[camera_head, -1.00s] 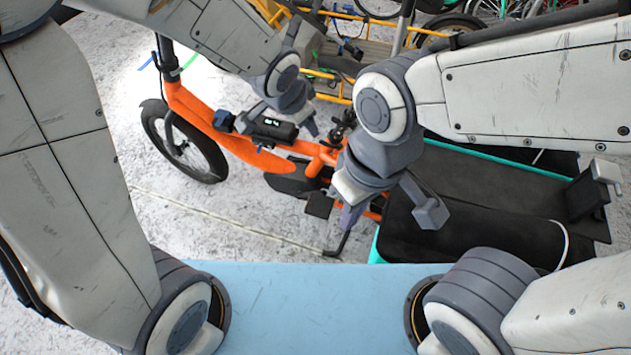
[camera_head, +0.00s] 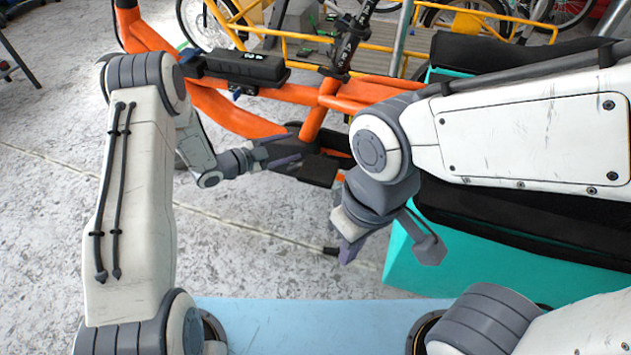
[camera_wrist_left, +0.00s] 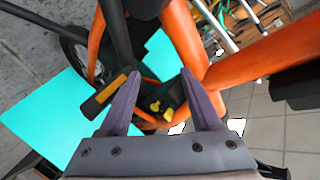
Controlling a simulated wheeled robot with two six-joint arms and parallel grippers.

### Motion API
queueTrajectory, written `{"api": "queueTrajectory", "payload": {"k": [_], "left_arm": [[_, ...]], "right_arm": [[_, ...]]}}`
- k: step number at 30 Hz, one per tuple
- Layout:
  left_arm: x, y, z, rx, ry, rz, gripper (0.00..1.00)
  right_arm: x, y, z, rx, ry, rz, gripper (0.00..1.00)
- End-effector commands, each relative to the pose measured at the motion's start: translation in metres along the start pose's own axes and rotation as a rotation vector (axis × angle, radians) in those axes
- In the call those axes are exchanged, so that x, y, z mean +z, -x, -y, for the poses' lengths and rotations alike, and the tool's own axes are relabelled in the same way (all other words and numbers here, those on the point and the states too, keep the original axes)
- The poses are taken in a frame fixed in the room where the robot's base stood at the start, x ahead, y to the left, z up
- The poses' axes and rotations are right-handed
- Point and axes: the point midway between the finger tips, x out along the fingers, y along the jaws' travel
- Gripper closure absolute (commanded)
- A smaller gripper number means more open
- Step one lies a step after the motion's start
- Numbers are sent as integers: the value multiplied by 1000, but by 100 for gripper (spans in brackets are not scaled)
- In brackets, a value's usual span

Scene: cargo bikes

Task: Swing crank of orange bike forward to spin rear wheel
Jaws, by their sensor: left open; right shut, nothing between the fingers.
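The orange bike (camera_head: 228,112) stands across the middle of the head view. A dark flat pedal (camera_head: 318,170) shows low on its frame. A black pedal-like bar with an orange strip (camera_wrist_left: 108,95) is beside the left finger in the left wrist view; touching or apart, I cannot tell. My left gripper (camera_head: 295,148) is open near the pedal and dark crank area. Its spread fingers (camera_wrist_left: 165,85) face the orange tubes in the wrist view. My right gripper (camera_head: 347,250) is shut and empty, pointing down beside the teal box. The rear wheel is not clearly visible.
A teal cargo box (camera_head: 440,265) with black covering stands at right, partly behind my right arm. A black battery (camera_head: 245,68) sits on the orange frame. A yellow-framed bike (camera_head: 300,40) stands behind. Pale floor (camera_head: 60,200) is open at left.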

Motion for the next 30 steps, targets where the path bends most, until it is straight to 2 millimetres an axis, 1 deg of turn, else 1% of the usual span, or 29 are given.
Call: {"api": "queueTrajectory", "payload": {"k": [1, 3, 6, 9, 11, 14, 24, 27, 30], "left_arm": [[24, 0, -21, -10, 3, -37, 36], [34, 4, -36, -23, -1, -100, 36], [42, 11, -53, -39, -5, -182, 36], [43, 15, -62, -50, -9, -237, 36], [42, 14, -64, -54, -10, -253, 36], [39, 5, -64, -52, -13, -261, 36], [24, -56, -62, -52, -13, -259, 36], [20, -69, -60, -53, -13, -258, 36], [17, -78, -59, -53, -11, -257, 36]], "right_arm": [[1, -25, -2, 0, 0, -1, 100], [2, -36, -3, 0, 0, -1, 100], [2, -47, -3, 0, 0, -1, 100], [2, -52, -4, 0, 0, -1, 100], [3, -54, -4, 0, 0, -1, 100], [3, -58, -4, 0, 0, -1, 100], [4, -86, -6, 0, 0, -1, 100], [5, -91, -7, 0, 0, -1, 100], [5, -95, -7, 0, 0, -1, 100]]}}
